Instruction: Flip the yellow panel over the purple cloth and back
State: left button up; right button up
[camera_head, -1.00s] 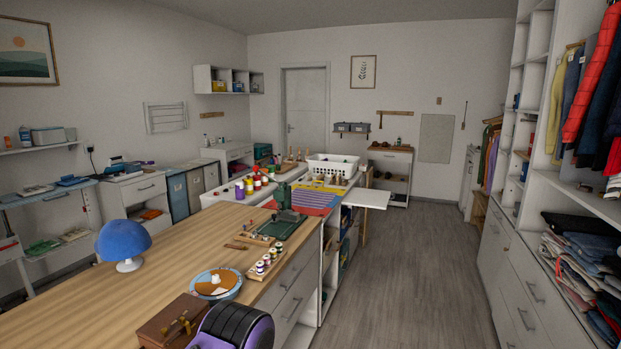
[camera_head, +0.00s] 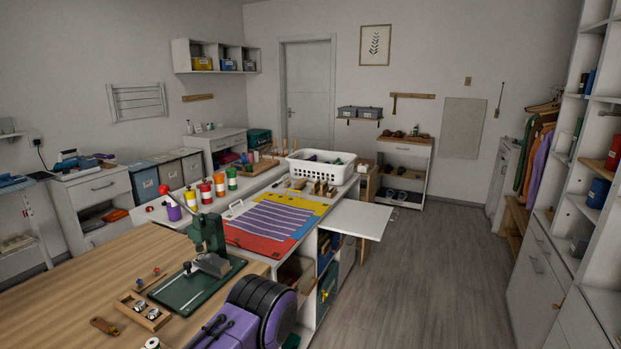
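The purple cloth (camera_head: 268,221), with pale stripes, lies flat on the worktop in the middle of the head view. The yellow panel (camera_head: 312,206) shows flat along the cloth's far right side. A red panel (camera_head: 240,239) shows along the near left side, and a blue edge lies beside the yellow one. A purple and black part of mine (camera_head: 262,306) is at the bottom edge, well short of the cloth. Neither gripper can be made out in view.
A green press (camera_head: 207,245) stands on the wooden table (camera_head: 75,287) before the cloth. A white leaf (camera_head: 355,218) juts out at the right. The floor (camera_head: 395,290) to the right is clear.

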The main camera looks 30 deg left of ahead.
aim_at(320, 208)
jog(key=i, duration=1.6)
